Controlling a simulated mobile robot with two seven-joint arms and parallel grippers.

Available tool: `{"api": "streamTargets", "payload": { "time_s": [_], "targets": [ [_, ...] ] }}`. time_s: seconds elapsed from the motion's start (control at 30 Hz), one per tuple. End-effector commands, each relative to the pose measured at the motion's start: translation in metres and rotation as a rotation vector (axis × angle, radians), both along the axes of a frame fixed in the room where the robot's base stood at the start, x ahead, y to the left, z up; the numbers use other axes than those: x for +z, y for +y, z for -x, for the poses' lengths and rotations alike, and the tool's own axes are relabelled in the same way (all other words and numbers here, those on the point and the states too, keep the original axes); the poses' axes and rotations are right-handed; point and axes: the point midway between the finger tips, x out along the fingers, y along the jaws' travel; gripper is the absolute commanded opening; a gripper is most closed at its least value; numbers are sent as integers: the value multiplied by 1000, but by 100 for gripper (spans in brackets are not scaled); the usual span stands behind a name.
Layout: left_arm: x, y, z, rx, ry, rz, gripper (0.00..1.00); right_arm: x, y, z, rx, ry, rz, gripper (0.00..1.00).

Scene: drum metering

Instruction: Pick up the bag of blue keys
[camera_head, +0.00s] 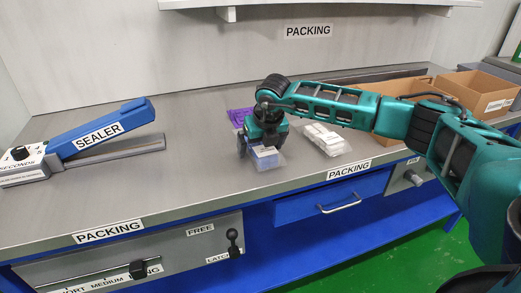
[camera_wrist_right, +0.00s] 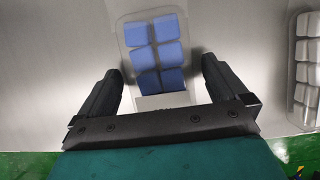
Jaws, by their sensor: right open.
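The bag of blue keys (camera_head: 265,157) is a clear pouch lying flat on the packing bench near its front edge. In the right wrist view the bag (camera_wrist_right: 155,50) shows blue keys in two columns, with a pale label strip at its near end. My right gripper (camera_head: 258,145) is above the bag, reaching down, and hides its far part. In the right wrist view the open fingers (camera_wrist_right: 165,85) stand on either side of the bag, with nothing held. I cannot tell their exact height above it. My left gripper is not in view.
A clear bag of white keys (camera_head: 323,139) lies just to the right, also in the wrist view (camera_wrist_right: 308,75). A purple bag (camera_head: 240,116) lies behind. Cardboard boxes (camera_head: 485,95) stand at the right. A blue sealer (camera_head: 100,135) is at the left; the bench between is clear.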

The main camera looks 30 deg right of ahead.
Motion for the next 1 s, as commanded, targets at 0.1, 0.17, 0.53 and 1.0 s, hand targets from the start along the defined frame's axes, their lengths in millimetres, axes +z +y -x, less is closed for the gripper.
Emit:
{"api": "streamTargets", "payload": {
  "time_s": [0.1,0.17,0.53,1.0],
  "targets": [
    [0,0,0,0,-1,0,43,0,0,0,0,0,0,100],
    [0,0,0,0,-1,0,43,0,0,0,0,0,0,100],
    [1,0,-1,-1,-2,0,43,0,0,0,-1,0,1,66],
    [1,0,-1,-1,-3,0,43,1,0,0,-1,-2,0,42]
  ]
}}
